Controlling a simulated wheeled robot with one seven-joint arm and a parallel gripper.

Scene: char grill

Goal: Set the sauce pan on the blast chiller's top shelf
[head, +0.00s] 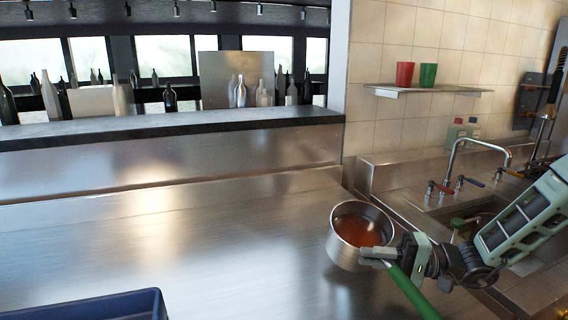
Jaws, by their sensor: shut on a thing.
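The sauce pan (343,250) is a small steel pan with brown-red liquid in it and a green handle (410,292) that points toward the lower right. It is at the right of the steel counter in the head view, roughly level. My gripper (378,256) is at the pan's near right side, where the handle joins, and is shut on the pan. I cannot tell whether the pan's bottom touches the counter. No blast chiller or shelf of one shows in this view.
A steel counter (200,240) spreads clear to the left. A dark blue bin (90,306) stands at the lower left. A sink with a tap (470,150) is at the right. A wall shelf (430,91) holds a red cup (404,74) and a green cup (427,75). Bottles line the back ledge (180,128).

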